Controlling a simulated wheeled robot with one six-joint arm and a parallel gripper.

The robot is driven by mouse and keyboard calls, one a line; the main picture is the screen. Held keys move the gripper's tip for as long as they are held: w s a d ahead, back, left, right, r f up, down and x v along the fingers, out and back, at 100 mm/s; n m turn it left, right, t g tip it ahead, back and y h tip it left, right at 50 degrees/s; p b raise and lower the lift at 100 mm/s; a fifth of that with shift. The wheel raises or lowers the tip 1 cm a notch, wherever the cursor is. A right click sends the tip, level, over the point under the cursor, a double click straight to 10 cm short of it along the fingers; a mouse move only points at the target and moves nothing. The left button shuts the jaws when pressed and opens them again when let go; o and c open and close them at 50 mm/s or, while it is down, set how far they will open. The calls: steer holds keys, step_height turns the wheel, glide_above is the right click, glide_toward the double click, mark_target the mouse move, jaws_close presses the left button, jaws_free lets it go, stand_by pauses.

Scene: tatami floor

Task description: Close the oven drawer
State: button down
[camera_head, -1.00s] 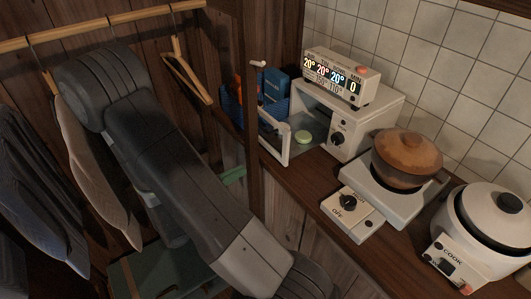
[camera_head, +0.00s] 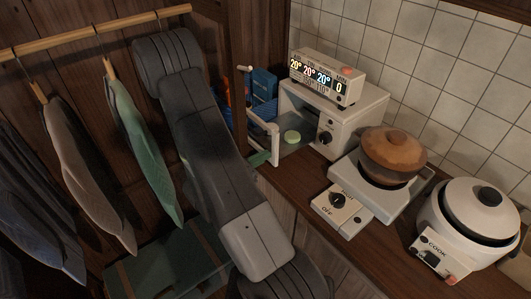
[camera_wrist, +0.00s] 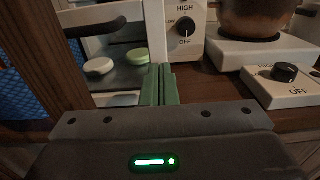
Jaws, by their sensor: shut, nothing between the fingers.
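The white oven (camera_head: 352,108) stands on the wooden counter by the tiled wall, with a dark knob on its front. A green round piece (camera_head: 291,137) lies inside; the wrist view also shows this green piece (camera_wrist: 138,56) beside a pale round shape (camera_wrist: 99,66). My gripper (camera_head: 262,157) is at the door's lower outer end. In the wrist view its green fingers (camera_wrist: 161,72) are together and empty, in front of the opening. I cannot tell whether they touch the door.
A display box (camera_head: 326,78) sits on the oven. Right of it are a hot plate (camera_head: 342,212) with a brown pot (camera_head: 392,152), and a rice cooker (camera_head: 470,215). A blue basket (camera_wrist: 22,97) is left of the oven. Clothes (camera_head: 80,165) hang at left.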

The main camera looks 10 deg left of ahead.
mark_target(304, 144)
steer(key=shift+x, duration=0.8)
steer(key=shift+w+d, duration=0.3)
steer(key=b+x, duration=0.4)
steer(key=x, duration=1.1)
steer(key=shift+w+d+f, duration=0.1)
steer(key=shift+w+d, duration=0.2)
steer(key=shift+w, duration=0.05)
steer(key=shift+w+r, duration=0.1)
steer(key=shift+r, duration=0.15)
